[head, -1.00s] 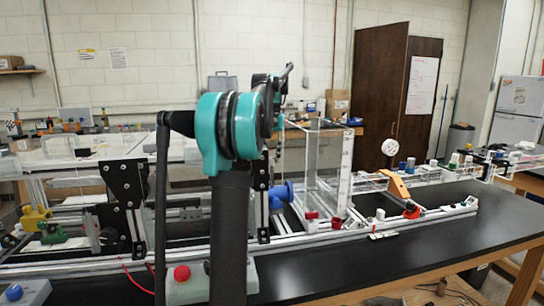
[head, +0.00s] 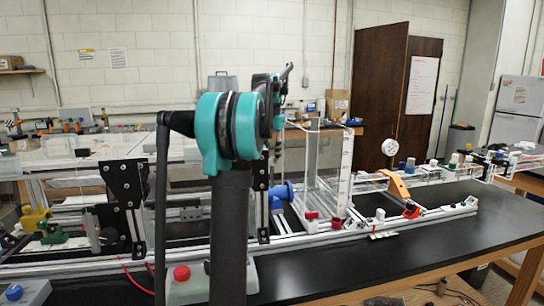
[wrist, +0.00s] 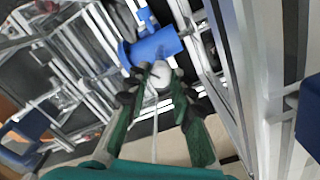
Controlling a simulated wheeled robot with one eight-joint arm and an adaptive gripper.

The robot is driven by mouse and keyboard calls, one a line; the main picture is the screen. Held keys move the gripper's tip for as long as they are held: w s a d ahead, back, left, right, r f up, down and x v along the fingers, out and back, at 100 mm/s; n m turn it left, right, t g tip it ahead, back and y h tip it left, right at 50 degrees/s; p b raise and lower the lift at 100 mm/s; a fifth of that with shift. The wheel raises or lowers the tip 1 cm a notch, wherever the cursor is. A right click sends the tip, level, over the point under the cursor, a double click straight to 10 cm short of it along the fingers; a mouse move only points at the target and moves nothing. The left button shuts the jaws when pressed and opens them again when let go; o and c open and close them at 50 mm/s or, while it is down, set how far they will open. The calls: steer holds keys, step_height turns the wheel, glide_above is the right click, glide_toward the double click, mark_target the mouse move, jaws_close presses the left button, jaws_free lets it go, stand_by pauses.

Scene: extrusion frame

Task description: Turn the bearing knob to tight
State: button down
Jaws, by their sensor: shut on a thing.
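In the wrist view, my gripper (wrist: 157,92) has its two green fingers with dark tips closed around a small whitish knob (wrist: 158,72), which I take to be the bearing knob. The knob sits just below a blue cylindrical part (wrist: 152,48). The wrist picture is blurred, so any tight mark or turn angle on the knob cannot be read. In the head view, a blue part (head: 281,194) shows on the frame just right of my arm. My gripper and the knob cannot be made out there.
Aluminium extrusion rails (head: 330,235) run along the black bench (head: 370,262). A clear upright panel (head: 325,165) stands right of the blue part. Black plates (head: 126,195) rise at left. The bench's front right is mostly clear.

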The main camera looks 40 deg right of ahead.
steer(key=c, duration=1.3)
jaws_free()
steer(key=shift+r, duration=0.1)
step_height(320, 180, up, 12)
